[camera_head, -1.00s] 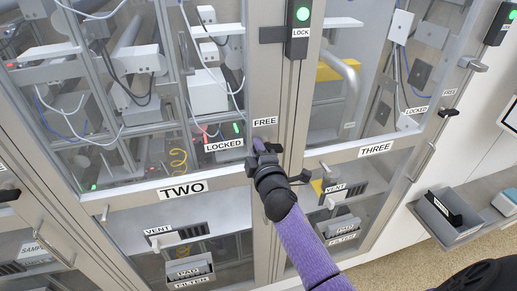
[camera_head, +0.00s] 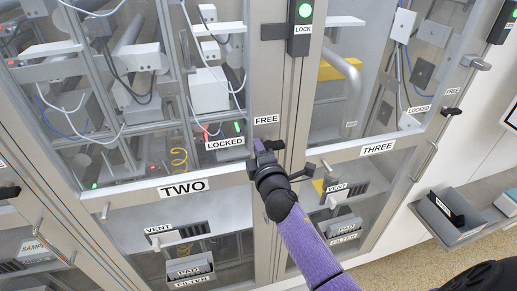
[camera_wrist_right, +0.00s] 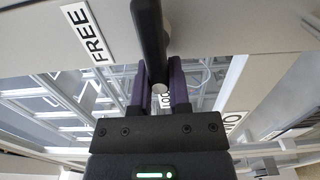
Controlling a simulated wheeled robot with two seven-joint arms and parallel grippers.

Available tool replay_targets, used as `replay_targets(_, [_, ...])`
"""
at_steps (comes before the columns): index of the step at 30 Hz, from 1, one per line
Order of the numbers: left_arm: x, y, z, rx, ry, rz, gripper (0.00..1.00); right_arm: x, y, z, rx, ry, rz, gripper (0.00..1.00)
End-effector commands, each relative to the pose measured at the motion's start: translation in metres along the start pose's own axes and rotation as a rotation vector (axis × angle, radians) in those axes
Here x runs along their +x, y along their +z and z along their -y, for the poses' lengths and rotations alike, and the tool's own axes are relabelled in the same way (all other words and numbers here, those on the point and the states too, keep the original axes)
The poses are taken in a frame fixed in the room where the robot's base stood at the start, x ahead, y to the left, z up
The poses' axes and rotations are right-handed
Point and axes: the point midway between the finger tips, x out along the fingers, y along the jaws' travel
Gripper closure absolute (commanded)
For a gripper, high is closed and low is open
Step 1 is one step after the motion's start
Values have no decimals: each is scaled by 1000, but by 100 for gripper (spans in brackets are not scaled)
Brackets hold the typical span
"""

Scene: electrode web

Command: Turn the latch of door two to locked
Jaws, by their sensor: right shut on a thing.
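Door two carries the sign TWO (camera_head: 184,189). Its black latch handle (camera_wrist_right: 150,35) runs down from the top of the right wrist view, and its rounded end sits between my purple fingers. My right gripper (camera_head: 262,150) is shut on this handle at the door's right-hand frame. It also shows from behind in the right wrist view (camera_wrist_right: 160,88). The label FREE (camera_head: 266,120) is just above the gripper, and the label LOCKED (camera_head: 225,143) is to its left. In the head view my gripper covers most of the latch, so its exact angle is hard to tell. My left gripper is out of view.
A black lock box with a green light (camera_head: 304,25) is on the frame above. Door three, signed THREE (camera_head: 377,149), adjoins on the right, with its own handle (camera_head: 422,161). Below door two is a vent panel (camera_head: 178,234). A grey bin (camera_head: 448,214) stands at right.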

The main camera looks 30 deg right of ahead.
Motion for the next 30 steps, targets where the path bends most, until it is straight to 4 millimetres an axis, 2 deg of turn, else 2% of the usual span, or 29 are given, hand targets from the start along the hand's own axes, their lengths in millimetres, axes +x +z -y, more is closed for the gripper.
replay_targets(1, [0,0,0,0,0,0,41,0,0,1,-2,-2,0,74])
replay_targets(5, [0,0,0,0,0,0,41,0,0,1,-1,-2,0,46])
replay_targets(6, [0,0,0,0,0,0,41,0,0,1,-1,-2,0,43])
replay_targets(13, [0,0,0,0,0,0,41,0,0,0,0,-1,0,43])
replay_targets(16, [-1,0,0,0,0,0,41,-7,0,1,0,-3,0,43])
replay_targets(27, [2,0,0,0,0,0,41,-85,0,2,0,-4,0,43])
replay_targets(30, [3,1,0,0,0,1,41,-96,0,2,0,-2,0,43])
